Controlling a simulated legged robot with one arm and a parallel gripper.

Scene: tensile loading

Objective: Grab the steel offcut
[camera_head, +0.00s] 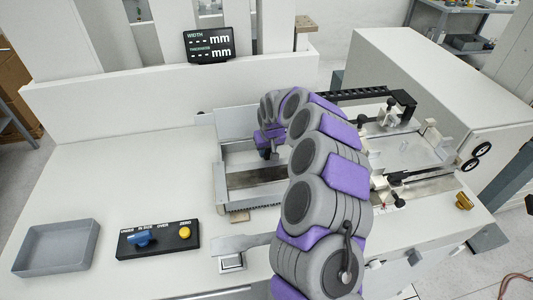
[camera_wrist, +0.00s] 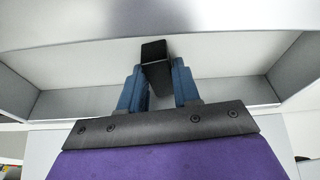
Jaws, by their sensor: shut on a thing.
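My gripper (camera_wrist: 160,88) shows in the wrist view with its two blue fingers on either side of a small dark block, the steel offcut (camera_wrist: 154,52). The fingers are shut on the offcut, and its upper end stands out past the fingertips. Its lower part is partly hidden between the fingers. In the head view my gripper (camera_head: 272,154) points down inside the light-walled bay of the machine (camera_head: 222,185), at the far end of my arm. I cannot make out the offcut there.
A grey empty tray (camera_head: 58,246) lies at the left of the white bench. A black control box (camera_head: 158,240) with a blue lever and yellow button is beside it. A display (camera_head: 208,45) stands behind. Clamp fixtures (camera_head: 393,115) are right of my arm. Pale walls surround my gripper.

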